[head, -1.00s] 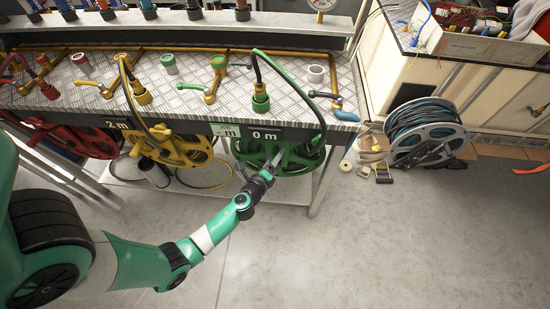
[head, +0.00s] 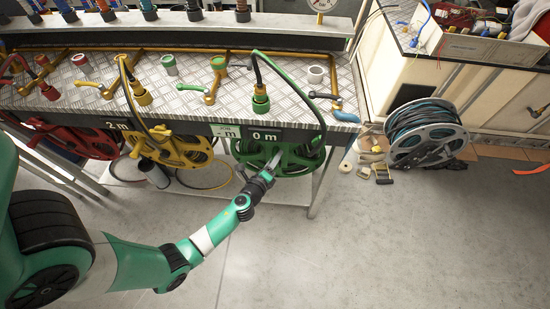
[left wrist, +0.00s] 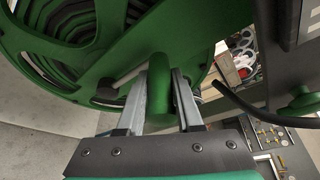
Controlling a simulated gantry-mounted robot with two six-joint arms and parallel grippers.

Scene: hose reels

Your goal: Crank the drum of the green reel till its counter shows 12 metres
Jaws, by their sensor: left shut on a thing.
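The green reel (head: 297,158) hangs under the front edge of the bench in the head view, and its drum fills the upper left of the left wrist view (left wrist: 75,40). My left gripper (head: 276,160) is at the front of the green reel. In the left wrist view its two grey fingers (left wrist: 160,100) are shut on the green crank handle (left wrist: 159,95), which stands between them. My right gripper is not in view.
A yellow reel (head: 178,150), whose counter (head: 117,125) reads 2 m, and a red reel (head: 85,142) hang to the left. A grey reel of dark hose (head: 425,133) stands on the floor at right. Floor in front is clear.

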